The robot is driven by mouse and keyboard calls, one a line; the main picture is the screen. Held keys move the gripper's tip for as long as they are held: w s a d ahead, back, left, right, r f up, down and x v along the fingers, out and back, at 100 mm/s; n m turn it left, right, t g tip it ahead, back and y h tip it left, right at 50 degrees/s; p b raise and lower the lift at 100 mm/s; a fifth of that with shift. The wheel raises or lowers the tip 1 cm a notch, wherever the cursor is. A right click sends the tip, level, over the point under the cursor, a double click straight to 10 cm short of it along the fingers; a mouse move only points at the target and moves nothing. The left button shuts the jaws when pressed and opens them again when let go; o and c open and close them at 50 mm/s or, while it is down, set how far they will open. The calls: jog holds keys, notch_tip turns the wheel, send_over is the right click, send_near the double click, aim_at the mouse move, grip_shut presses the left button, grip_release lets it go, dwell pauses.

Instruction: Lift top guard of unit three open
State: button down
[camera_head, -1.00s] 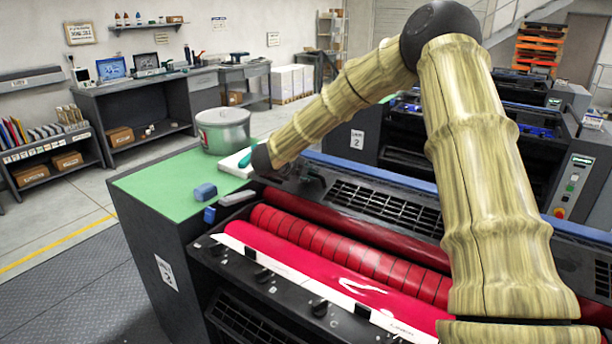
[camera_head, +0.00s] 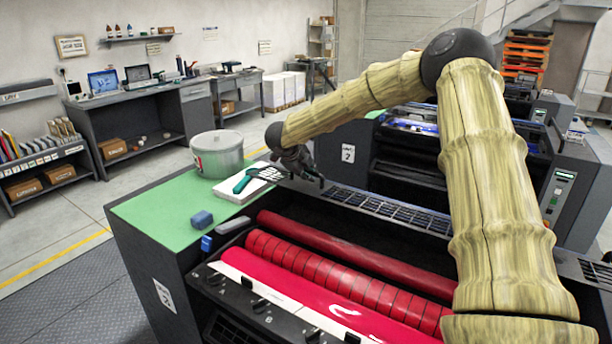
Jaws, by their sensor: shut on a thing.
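The nearest ink unit (camera_head: 148,252) has a label on its side that is hard to read. Its top guard (camera_head: 400,212), a dark slotted grille, is raised at an angle behind the red rollers (camera_head: 330,262). A dark gap shows between the guard and the rollers. My gripper (camera_head: 314,178) is shut at the guard's left end, seemingly on its edge or handle. The fingertips are small and dark, so the exact contact is unclear. My arm hides the guard's right part.
A grey pot (camera_head: 218,155) and a white pad (camera_head: 238,188) with a green-handled tool (camera_head: 250,179) lie close to the gripper on the green top. Another unit labelled 2 (camera_head: 348,153) stands behind.

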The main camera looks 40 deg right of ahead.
jog(key=shift+r, duration=0.1)
dwell(0.3)
jog(key=c, duration=1.7)
grip_release()
jog(key=v, duration=1.1)
jog(key=shift+a+r, duration=0.25)
jog(key=shift+r, duration=0.1)
